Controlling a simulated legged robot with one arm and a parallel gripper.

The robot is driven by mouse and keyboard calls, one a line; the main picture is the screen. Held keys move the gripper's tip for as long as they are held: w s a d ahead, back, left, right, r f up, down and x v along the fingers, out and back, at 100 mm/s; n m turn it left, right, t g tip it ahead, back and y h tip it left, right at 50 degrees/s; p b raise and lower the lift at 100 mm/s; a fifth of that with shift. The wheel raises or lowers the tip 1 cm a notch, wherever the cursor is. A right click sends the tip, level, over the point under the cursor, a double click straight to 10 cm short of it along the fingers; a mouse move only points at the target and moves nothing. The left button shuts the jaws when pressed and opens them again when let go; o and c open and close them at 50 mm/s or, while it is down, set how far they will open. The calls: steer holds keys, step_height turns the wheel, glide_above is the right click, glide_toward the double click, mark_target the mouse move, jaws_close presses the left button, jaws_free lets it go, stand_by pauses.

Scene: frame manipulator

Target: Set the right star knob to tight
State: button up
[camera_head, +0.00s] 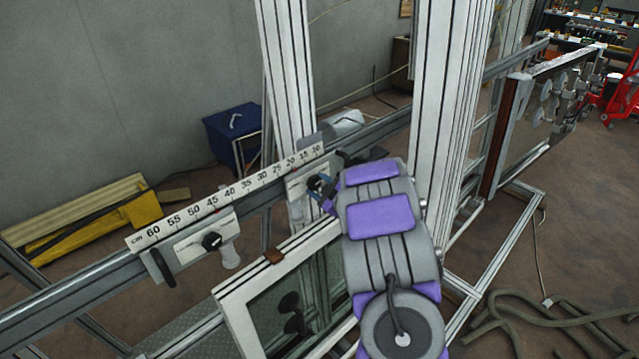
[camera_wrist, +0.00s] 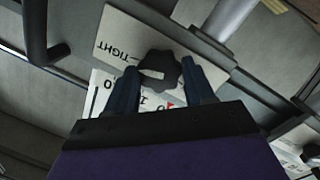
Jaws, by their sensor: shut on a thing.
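The right star knob (camera_wrist: 162,68) is black and sits on a white plate (camera_wrist: 112,38) in the wrist view. The word TIGHT, upside down there, is printed on the plate left of the knob, with a short dash beside it. A pale mark shows on the knob. My gripper (camera_wrist: 163,88) is shut on this knob, one dark finger on each side. In the head view my gripper (camera_head: 322,188) is at the right plate (camera_head: 300,181) on the rail and hides most of the knob. The left star knob (camera_head: 211,241) is black, on its own plate, clear of my gripper.
A rail (camera_head: 80,286) with a white centimetre scale (camera_head: 215,203) runs across the head view. A framed glass panel (camera_head: 285,290) hangs below it, close to my arm. Upright metal posts (camera_head: 290,70) stand behind. Green hose (camera_head: 540,320) lies on the floor at right.

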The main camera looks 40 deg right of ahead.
steer(key=shift+s+a+f, duration=0.1)
steer(key=shift+f, duration=0.35)
steer(key=o, duration=1)
steer(key=shift+r, duration=0.1)
steer(key=shift+o, duration=0.2)
steer(key=shift+r, duration=0.15)
steer(key=s+r+b, duration=0.1)
steer(key=s+r, duration=0.1)
steer(key=s, duration=1.5)
steer(key=shift+a+r, duration=0.25)
steer(key=shift+a, duration=0.05)
steer(key=shift+w+b, duration=0.15)
steer(key=shift+b, duration=0.2)
